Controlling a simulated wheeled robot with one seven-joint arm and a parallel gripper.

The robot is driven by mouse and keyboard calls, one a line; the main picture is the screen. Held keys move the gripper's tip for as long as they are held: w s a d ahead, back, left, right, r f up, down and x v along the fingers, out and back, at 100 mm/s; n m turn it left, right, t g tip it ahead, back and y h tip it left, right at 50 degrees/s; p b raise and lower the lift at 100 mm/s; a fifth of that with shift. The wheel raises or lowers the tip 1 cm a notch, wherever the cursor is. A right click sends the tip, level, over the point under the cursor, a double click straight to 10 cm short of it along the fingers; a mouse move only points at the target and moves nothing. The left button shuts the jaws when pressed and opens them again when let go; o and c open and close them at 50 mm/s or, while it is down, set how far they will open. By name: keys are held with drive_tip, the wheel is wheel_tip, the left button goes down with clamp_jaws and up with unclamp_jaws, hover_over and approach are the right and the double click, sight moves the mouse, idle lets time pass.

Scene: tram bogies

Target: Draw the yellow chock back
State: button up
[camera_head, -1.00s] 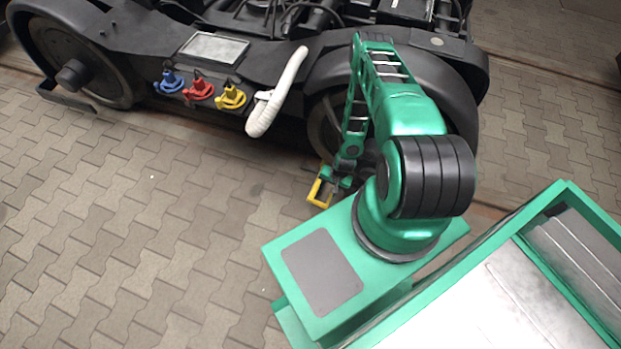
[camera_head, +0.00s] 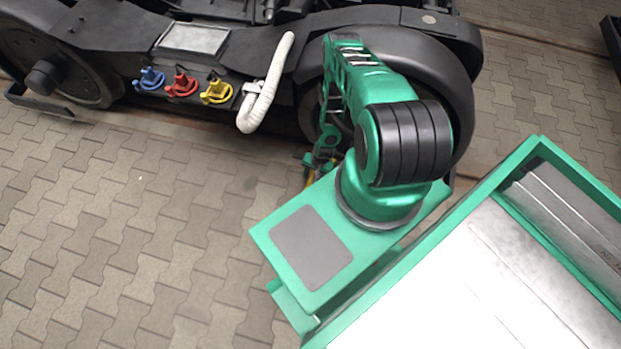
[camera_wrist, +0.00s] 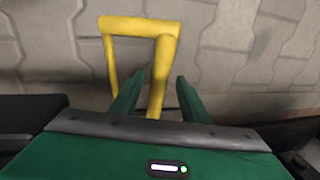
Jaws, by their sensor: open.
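The yellow chock (camera_wrist: 140,27) shows in the wrist view as a bent yellow bar, a handle-like loop over the paving. One leg of it runs down between the two green fingers of my gripper (camera_wrist: 158,80), which are open with a gap to the bar on at least the left side. The lower ends of the bar are hidden behind my gripper's body. In the head view only a small yellow part of the chock (camera_head: 311,176) shows beside my gripper (camera_head: 318,163), near the wheel and the ground.
The black bogie (camera_head: 330,30) stands along the back, with its wheel close behind my arm. Blue (camera_head: 150,79), red (camera_head: 181,85) and yellow (camera_head: 215,92) fittings and a white hose (camera_head: 262,100) are on its side. Paving on the left is clear.

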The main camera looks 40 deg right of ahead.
sight(311, 176)
drive_tip(key=shift+w+a+f, duration=0.1)
drive_tip(key=shift+w+f, duration=0.05)
drive_tip(key=shift+f, duration=0.8)
drive_tip(key=shift+w+a+f, duration=0.1)
drive_tip(key=shift+f, duration=0.8)
clamp_jaws()
